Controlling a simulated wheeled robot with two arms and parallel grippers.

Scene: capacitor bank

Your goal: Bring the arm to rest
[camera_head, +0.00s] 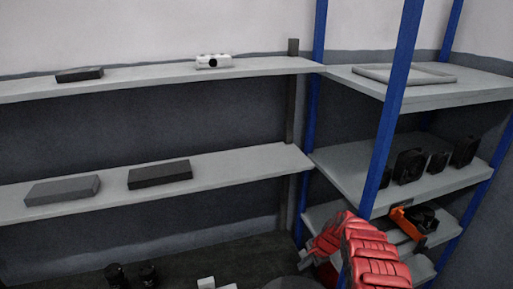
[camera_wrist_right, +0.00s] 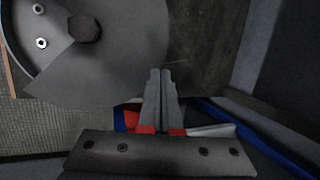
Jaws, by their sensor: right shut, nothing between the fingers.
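My right arm shows at the lower right of the head view as red links in front of the blue-posted rack. The fingertips of my right gripper show in the right wrist view (camera_wrist_right: 158,75). The two grey fingers are together with nothing between them. They point toward a round grey disc (camera_wrist_right: 115,60) with a dark hexagonal piece on it; I cannot tell whether they touch it. My left gripper is not in view.
A rack with blue posts (camera_head: 392,100) stands close to my right arm. Its shelves hold a grey tray (camera_head: 375,77), several black parts (camera_head: 408,166) and an orange-and-black item (camera_head: 408,222). Wall shelves (camera_head: 240,173) on the left hold dark boxes (camera_head: 160,174).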

